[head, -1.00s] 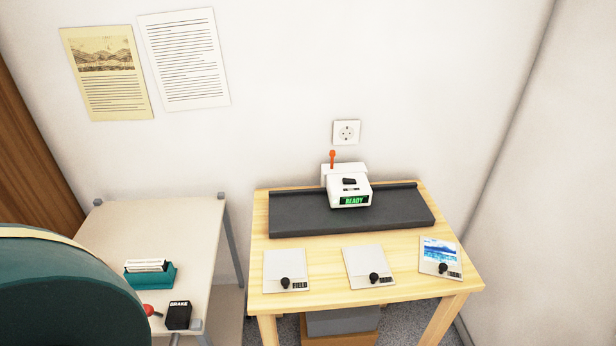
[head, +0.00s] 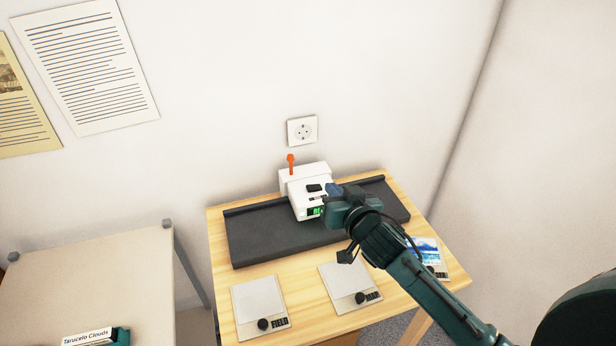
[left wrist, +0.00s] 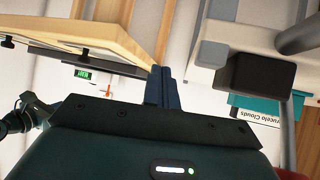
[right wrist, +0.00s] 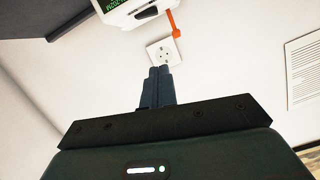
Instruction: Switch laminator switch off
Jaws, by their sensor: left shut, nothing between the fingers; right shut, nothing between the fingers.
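The laminator (head: 306,196) is a white box on a long dark bed (head: 270,238) on the wooden table. It has a black switch-like piece (head: 314,188) on top, a green display (head: 315,211) in front, partly hidden by my right gripper, and an upright orange lever (head: 291,163) at its back left. My right gripper (head: 334,189) is shut and empty, close to the laminator's right side; I cannot tell if it touches. In the right wrist view its fingers (right wrist: 160,75) are together, with the orange lever (right wrist: 173,25) beyond. My left gripper (left wrist: 162,86) is shut and empty, away from the laminator.
Flat pads with black knobs (head: 264,324) lie along the table's front, one bearing a blue picture (head: 422,246). A wall socket (head: 302,130) is above the laminator. A pale side table (head: 90,270) with a teal holder (head: 120,336) stands left. A dark block (left wrist: 255,75) is near my left gripper.

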